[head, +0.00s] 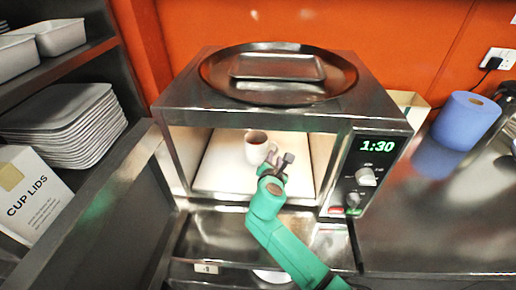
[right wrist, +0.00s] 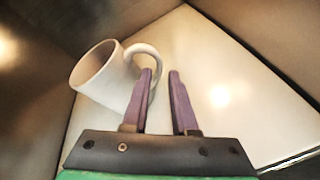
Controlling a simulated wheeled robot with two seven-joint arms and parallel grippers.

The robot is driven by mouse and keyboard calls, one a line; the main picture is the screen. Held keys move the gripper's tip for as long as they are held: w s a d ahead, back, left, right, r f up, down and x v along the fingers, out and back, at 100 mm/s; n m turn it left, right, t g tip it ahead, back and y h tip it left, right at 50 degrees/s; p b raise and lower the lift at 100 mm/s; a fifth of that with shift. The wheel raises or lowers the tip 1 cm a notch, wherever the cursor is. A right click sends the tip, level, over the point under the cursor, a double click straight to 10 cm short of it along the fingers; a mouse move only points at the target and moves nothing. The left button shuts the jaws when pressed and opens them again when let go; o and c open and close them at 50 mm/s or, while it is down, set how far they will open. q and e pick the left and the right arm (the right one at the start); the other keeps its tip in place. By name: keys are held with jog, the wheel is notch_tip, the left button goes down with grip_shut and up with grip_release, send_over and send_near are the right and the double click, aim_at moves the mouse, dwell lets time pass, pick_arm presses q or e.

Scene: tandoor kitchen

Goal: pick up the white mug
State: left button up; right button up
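The white mug (head: 256,150) stands inside the open microwave, on its pale floor. In the right wrist view the mug (right wrist: 105,78) appears tilted by the camera angle, with its handle toward my fingers. My right gripper (head: 279,158) reaches into the microwave at the mug's right front. In the right wrist view the right gripper (right wrist: 161,73) is open. Its left finger overlaps the handle and the handle's outer curve shows in the gap between the fingers. I cannot tell whether a finger touches the handle. My left gripper is not in view.
The microwave (head: 345,118) has walls close around my right arm and a round tray (head: 215,75) on top. A blue paper roll (head: 465,120) stands on the counter at right. Stacked trays (head: 65,120) and a cup lids box (head: 30,195) sit on the left shelf.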

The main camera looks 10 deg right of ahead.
jog(key=shift+x, duration=1.4)
grip_shut()
